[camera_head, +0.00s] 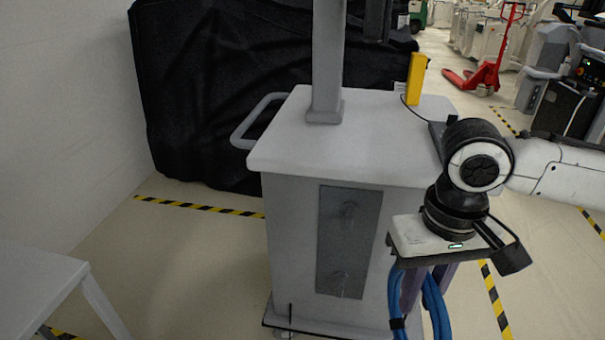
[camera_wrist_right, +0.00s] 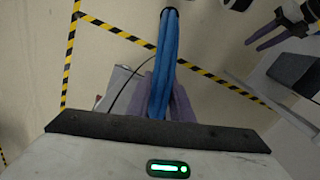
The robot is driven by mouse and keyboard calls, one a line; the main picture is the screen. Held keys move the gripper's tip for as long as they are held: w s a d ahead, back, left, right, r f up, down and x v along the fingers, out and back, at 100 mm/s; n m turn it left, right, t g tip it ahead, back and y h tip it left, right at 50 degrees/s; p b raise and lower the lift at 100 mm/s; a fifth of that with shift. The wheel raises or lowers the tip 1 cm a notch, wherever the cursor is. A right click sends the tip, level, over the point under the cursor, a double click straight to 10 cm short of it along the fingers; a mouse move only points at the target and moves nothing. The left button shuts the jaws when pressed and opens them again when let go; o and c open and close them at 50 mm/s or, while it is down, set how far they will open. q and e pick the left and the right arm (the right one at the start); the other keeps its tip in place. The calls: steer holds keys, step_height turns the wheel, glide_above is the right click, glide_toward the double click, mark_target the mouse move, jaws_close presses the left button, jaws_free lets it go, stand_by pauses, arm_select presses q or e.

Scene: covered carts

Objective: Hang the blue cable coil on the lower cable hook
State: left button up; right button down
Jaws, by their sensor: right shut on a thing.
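The blue cable coil (camera_head: 436,305) hangs from my right gripper (camera_head: 418,290), which is shut on it. Its lower end runs out of the head view. In the right wrist view the blue coil (camera_wrist_right: 168,50) sits between the purple fingers (camera_wrist_right: 163,98). The lower cable hook (camera_head: 340,277) is low on the dark panel of the grey cart. An upper hook (camera_head: 348,209) is above it; both look faint. The coil is right of the panel and apart from the hooks. My left gripper (camera_wrist_right: 256,44) shows only in the right wrist view, with its purple fingers apart and empty.
The grey cart (camera_head: 360,145) has a post, a side handle (camera_head: 250,122) and a yellow object (camera_head: 416,78) on top. A white table (camera_head: 45,285) stands at the lower left. A black-draped object (camera_head: 220,90) is behind the cart. Floor between table and cart is clear.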

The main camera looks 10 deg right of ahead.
steer(key=shift+s+f, duration=0.3)
steer(key=shift+f, duration=0.3)
steer(key=shift+s+f, duration=0.25)
steer(key=shift+f, duration=0.35)
steer(key=shift+r, duration=0.1)
